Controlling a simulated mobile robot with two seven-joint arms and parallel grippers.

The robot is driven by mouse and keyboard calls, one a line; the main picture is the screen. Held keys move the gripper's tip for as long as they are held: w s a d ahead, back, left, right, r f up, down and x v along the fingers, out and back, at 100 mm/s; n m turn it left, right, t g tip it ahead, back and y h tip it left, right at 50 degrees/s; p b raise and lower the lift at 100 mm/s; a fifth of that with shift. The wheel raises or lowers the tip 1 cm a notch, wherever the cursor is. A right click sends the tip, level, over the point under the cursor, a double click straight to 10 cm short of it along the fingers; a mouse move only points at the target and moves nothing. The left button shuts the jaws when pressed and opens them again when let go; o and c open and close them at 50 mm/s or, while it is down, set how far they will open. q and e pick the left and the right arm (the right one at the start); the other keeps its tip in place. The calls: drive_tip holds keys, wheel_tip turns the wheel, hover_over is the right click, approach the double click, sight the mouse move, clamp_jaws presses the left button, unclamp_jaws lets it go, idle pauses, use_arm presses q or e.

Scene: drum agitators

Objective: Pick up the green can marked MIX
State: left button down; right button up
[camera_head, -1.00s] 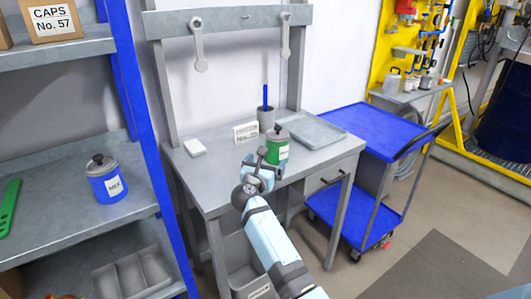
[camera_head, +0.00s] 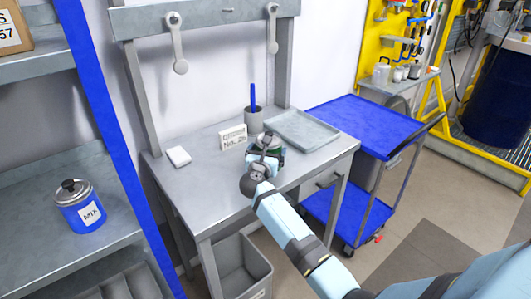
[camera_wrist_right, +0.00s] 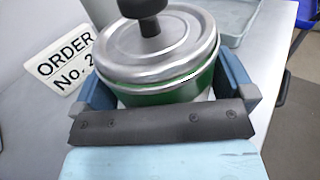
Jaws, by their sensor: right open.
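The green can (camera_wrist_right: 180,93) has a grey metal lid with a dark knob. It stands on the grey workbench (camera_head: 205,190), and its label is not readable now. In the head view, my right gripper (camera_head: 268,154) covers most of it. In the right wrist view, the open fingers of my right gripper (camera_wrist_right: 168,88) lie on either side of the can, which sits between them. I cannot tell whether they touch it. My left gripper is not in view.
Near the can are an "ORDER No." sign (camera_head: 233,138), a grey cup with a blue pen (camera_head: 253,121) and a grey tray (camera_head: 303,128). A blue can marked MIX (camera_head: 81,207) stands on the left shelf. A blue cart (camera_head: 365,125) stands right of the bench.

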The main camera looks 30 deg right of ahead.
drive_tip(key=shift+s+r, duration=0.2)
drive_tip(key=shift+s, duration=0.05)
drive_tip(key=shift+c, duration=0.5)
drive_tip(key=c, duration=0.7)
drive_tip(key=shift+c, duration=0.7)
drive_tip(key=shift+r, duration=0.1)
